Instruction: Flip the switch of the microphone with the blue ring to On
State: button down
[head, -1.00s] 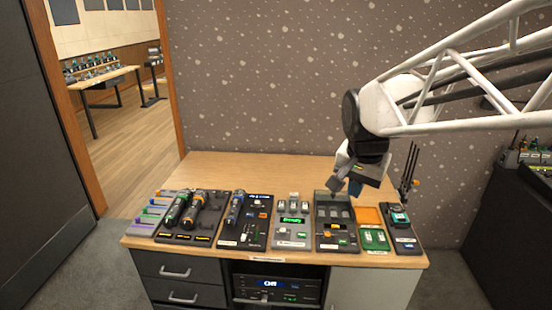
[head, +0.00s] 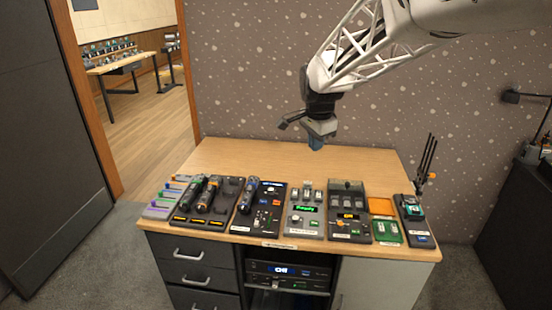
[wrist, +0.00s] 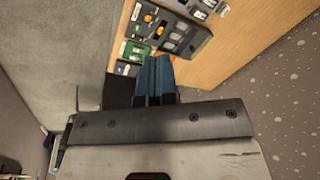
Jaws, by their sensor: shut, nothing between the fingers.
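A dark microphone (head: 247,194) with a bluish body lies on the panel left of centre; it looks like the one with the blue ring, but its switch is too small to read. Two more microphones lie in the dark dock to its left: one with green (head: 187,193) and one with orange (head: 208,195). My gripper (head: 316,144) is shut and empty, raised above the rear of the desk, to the right of and behind the bluish microphone. Its blue fingers show together in the wrist view (wrist: 154,80), which does not show the microphones.
A panel with a green display (head: 306,209) and one with an orange display (head: 348,215) stand right of the microphones. Further right are an orange-and-green tray (head: 386,230) and a dark device (head: 415,222). The rear desk top (head: 250,156) is clear.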

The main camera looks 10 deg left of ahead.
jog(key=w+a+f+m, duration=0.4)
jog(key=w+a+f, duration=0.3)
jog(key=w+a, duration=0.5)
jog(key=m, duration=0.3)
send_over(250, 186)
jog(key=s, duration=0.2)
notch_tip(250, 186, down, 10)
jog(key=shift+f, duration=0.2)
jog(key=f, duration=0.4)
jog(key=w+f, duration=0.1)
jog(key=f, duration=0.9)
jog(key=shift+w, duration=0.35)
jog(key=shift+f, duration=0.2)
